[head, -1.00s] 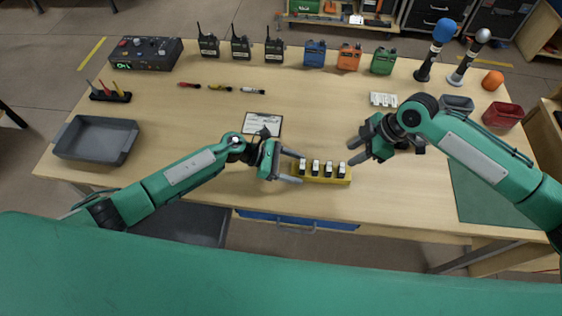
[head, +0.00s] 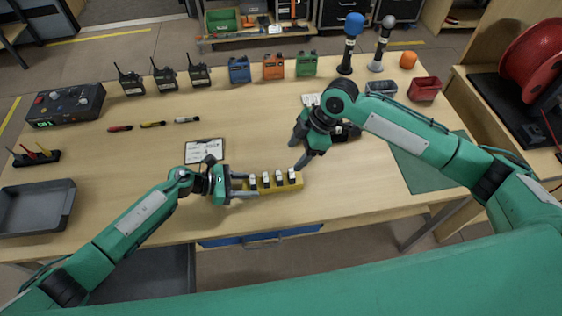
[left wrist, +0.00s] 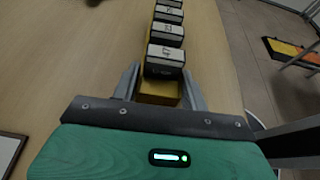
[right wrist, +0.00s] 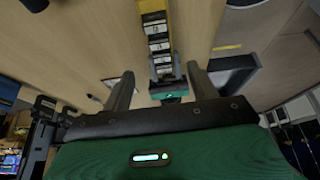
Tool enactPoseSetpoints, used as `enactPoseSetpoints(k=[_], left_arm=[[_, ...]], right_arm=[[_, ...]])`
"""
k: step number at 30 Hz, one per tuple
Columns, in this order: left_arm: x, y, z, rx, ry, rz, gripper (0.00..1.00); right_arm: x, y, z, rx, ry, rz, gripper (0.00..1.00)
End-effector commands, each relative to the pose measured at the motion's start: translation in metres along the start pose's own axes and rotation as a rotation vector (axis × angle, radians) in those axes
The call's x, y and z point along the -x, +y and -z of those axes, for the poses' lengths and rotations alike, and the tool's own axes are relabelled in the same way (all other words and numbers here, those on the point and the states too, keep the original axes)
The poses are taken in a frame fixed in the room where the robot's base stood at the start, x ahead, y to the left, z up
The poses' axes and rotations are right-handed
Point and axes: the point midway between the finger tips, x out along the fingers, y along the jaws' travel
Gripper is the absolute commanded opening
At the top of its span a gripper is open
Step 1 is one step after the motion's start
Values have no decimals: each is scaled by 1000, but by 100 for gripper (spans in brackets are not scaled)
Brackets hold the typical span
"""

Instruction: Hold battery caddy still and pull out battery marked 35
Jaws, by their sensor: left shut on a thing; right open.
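The yellow battery caddy (head: 298,182) lies near the table's front edge, with several dark, white-topped batteries (head: 266,181) standing in a row in it. My left gripper (head: 246,185) is shut on the caddy's left end. In the left wrist view its fingers flank the yellow end block (left wrist: 158,88), and the nearest battery (left wrist: 166,56) stands just beyond. The battery tops carry black marks that I cannot read surely, so I cannot tell which is 35. My right gripper (head: 297,155) is open and empty, above and behind the caddy's right end; the caddy (right wrist: 152,6) also shows in the right wrist view.
A clipboard (head: 204,151) lies behind my left gripper. Radios (head: 166,78), coloured packs (head: 274,67) and markers (head: 153,124) lie further back. A grey tray (head: 38,208) is at the left. A green mat (head: 428,160) is at the right. Bare tabletop surrounds the caddy.

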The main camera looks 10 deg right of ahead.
Motion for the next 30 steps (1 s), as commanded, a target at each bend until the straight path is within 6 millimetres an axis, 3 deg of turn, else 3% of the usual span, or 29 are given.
enactPoseSetpoints(k=[6, 11, 24, 30], left_arm=[[0, 0, 0, 0, 0, -1, 21], [0, 0, 0, 0, 0, -1, 21], [0, 0, 0, 0, 0, -1, 21], [0, 0, 0, 0, 0, -1, 21]], right_arm=[[13, 1, 7, -1, -45, 4, 60], [8, 1, 5, -6, -58, 5, 60], [-69, 0, 1, -6, -57, 7, 60], [-94, 0, 0, -6, -57, 6, 60]])
